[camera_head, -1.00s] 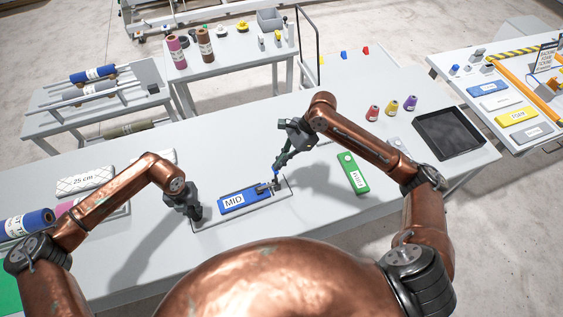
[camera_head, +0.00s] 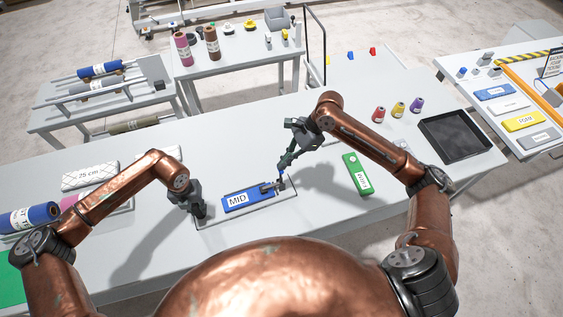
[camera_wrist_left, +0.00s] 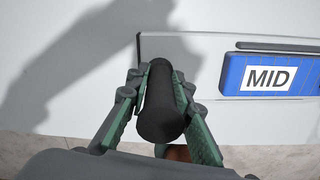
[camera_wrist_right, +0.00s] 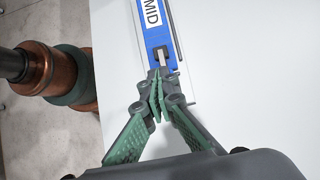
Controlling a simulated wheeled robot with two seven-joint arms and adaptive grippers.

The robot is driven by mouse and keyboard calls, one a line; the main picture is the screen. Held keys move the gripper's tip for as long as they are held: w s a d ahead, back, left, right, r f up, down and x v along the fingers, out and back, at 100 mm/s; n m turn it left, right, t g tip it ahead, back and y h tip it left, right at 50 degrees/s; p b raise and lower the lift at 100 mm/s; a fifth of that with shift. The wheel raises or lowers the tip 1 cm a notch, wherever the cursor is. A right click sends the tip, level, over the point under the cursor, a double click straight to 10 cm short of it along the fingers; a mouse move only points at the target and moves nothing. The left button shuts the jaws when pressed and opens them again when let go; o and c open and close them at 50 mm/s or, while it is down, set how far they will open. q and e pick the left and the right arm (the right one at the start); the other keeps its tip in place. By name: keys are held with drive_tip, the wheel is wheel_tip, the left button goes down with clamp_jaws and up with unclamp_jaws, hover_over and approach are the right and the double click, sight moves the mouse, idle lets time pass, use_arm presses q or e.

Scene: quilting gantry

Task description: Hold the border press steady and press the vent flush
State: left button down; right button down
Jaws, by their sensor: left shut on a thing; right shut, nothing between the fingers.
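The border press is a pale grey base plate (camera_head: 238,219) with a blue block marked MID (camera_head: 260,197) on it. A black rounded grip (camera_wrist_left: 160,108) stands at the left end of the plate. My left gripper (camera_head: 200,212) is shut on this grip, with a finger on each side. My right gripper (camera_wrist_right: 156,92) is shut and empty. Its tips are at the right end of the press, over or touching a small dark fitting (camera_head: 268,188). A dark notch with a light bar (camera_wrist_right: 162,57) shows just beyond the tips. The vent cannot be told apart clearly.
A green block (camera_head: 355,172) lies right of the press. Several thread cones (camera_head: 398,109) and a black tray (camera_head: 455,137) are further right. A white 25 cm block (camera_head: 90,176) and a blue roll (camera_head: 30,217) lie left. Table space in front of the press is clear.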

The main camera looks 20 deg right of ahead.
use_arm(q)
drive_tip(key=shift+s+d+f, duration=0.15)
drive_tip(key=shift+f, duration=0.05)
drive_tip(key=shift+w+a, duration=0.2)
drive_tip(key=shift+a, duration=0.15)
use_arm(e)
wheel_tip(320, 180, up, 9)
drive_tip(key=a, duration=0.2)
drive_tip(key=shift+a, duration=0.25)
drive_tip(key=shift+w+r, duration=0.1)
use_arm(q)
drive_tip(key=c, duration=1.7)
unclamp_jaws()
drive_tip(key=shift+w, duration=0.1)
drive_tip(key=shift+o, duration=0.4)
drive_tip(key=shift+r, duration=0.15)
